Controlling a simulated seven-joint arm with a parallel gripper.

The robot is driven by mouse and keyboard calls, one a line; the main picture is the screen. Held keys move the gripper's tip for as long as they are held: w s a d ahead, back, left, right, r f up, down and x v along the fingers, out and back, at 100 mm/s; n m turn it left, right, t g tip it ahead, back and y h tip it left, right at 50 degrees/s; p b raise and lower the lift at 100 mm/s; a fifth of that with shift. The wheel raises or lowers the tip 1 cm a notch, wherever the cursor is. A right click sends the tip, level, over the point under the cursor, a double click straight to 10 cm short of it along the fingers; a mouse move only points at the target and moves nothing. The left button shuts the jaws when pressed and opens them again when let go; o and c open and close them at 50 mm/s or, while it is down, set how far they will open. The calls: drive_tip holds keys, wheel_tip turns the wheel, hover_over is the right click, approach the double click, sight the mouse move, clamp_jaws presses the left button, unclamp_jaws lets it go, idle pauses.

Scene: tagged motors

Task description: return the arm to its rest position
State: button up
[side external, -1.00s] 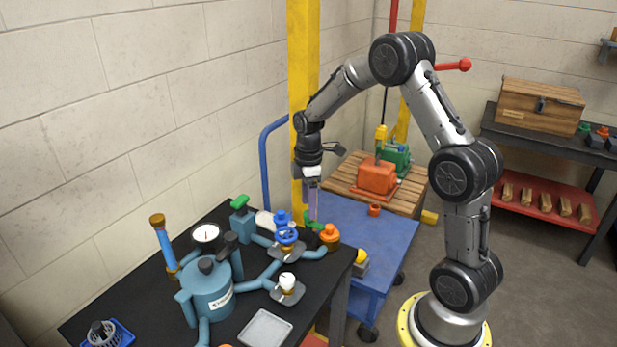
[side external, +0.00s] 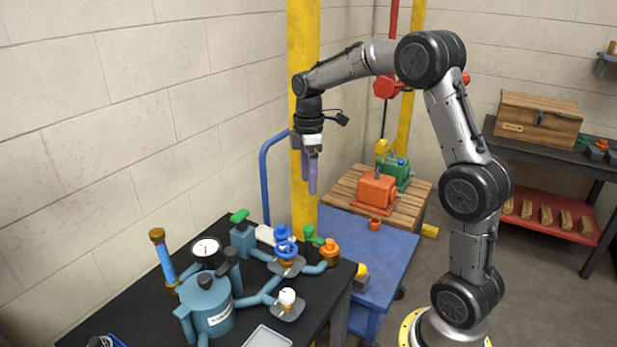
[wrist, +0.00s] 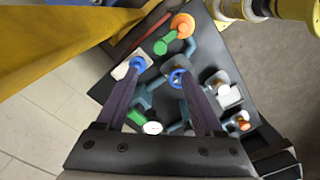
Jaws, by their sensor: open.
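My gripper (side external: 309,190) hangs pointing down in the side view, high above the back of the black bench, in front of the yellow post. Its fingers are apart and empty in the wrist view (wrist: 158,82). My arm is raised and bent above its yellow base ring. Below the fingers, clear of them, stand the blue handwheel valve (side external: 286,250), a green-handled valve (side external: 310,235) and an orange-capped fitting (side external: 330,250). The blue handwheel also shows between the fingers in the wrist view (wrist: 178,78).
The black bench (side external: 130,317) carries a teal tank (side external: 206,300), a gauge (side external: 206,248) and a white-capped valve (side external: 287,298). A blue cart (side external: 375,260) stands beside it. Orange (side external: 377,190) and green (side external: 397,170) motors sit on a wooden pallet. The yellow post (side external: 303,80) is close to my gripper.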

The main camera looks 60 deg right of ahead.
drive_tip(key=s+a+r+t, duration=0.4)
drive_tip(key=s+a+r, duration=0.5)
drive_tip(key=a+r, duration=0.3)
drive_tip(key=s+a+f+m, duration=0.2)
drive_tip(key=s+f+m, duration=0.1)
drive_tip(key=s, duration=0.3)
drive_tip(key=s+a+f+m+t, duration=0.1)
drive_tip(key=s+a+f+m, duration=0.1)
drive_tip(key=s+f+m, duration=0.2)
drive_tip(key=s+m, duration=0.2)
drive_tip(key=s, duration=0.1)
drive_tip(key=shift+s+t, duration=0.3)
drive_tip(key=shift+a+r, duration=0.1)
